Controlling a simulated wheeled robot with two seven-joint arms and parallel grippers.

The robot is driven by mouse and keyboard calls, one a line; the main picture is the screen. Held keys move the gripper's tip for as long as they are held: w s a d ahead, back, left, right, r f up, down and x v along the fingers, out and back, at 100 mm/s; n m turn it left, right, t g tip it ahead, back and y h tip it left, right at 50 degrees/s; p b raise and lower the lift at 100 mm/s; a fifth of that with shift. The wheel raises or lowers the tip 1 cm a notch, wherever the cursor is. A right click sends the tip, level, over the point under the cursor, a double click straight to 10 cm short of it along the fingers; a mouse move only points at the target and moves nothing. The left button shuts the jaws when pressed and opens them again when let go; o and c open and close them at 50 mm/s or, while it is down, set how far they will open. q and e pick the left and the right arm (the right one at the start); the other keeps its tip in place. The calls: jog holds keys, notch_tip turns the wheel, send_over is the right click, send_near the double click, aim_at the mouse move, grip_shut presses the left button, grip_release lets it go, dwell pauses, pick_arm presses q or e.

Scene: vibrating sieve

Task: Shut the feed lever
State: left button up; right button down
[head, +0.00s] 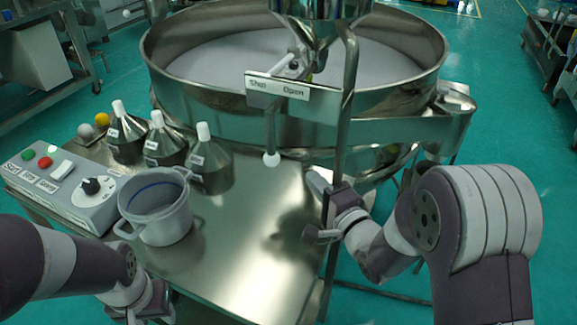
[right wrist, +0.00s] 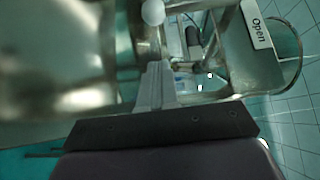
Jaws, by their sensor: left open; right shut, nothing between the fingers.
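The feed lever (head: 270,132) is a thin rod with a white ball knob (head: 271,159). It hangs nearly straight down below the plate marked Shut and Open (head: 278,88). The knob also shows at the top of the right wrist view (right wrist: 153,12). My right gripper (head: 314,180) is shut and empty, to the right of the knob and slightly lower in the head view. Its fingertips (right wrist: 156,68) point toward the knob, with a visible gap. My left gripper (head: 140,308) is open at the bottom left edge, partly cut off.
The round sieve (head: 290,118) stands behind the lever. A metal post (head: 346,110) rises close to my right gripper. On the steel table (head: 255,235) are a grey pot (head: 158,210), a control box (head: 65,185) and several white-capped flasks (head: 165,140). The table's middle is clear.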

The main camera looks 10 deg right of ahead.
jog(key=w+a+p, duration=0.1)
jog(key=w+a, duration=0.4)
jog(key=w, duration=0.1)
jog(key=shift+a, duration=0.1)
jog(key=w+a+m+t+h+b, duration=0.2)
jog(key=w+a+m+t+b, duration=0.3)
jog(key=b, duration=1.9)
jog(key=a+m+t, duration=0.2)
jog(key=a+m, duration=0.1)
jog(key=shift+w+r+m+h, duration=0.25)
jog(key=shift+w+m+h, duration=0.05)
jog(key=shift+m, duration=0.1)
jog(key=shift+a+r+t, duration=0.1)
jog(key=shift+r+t, duration=0.1)
jog(key=shift+t, duration=0.1)
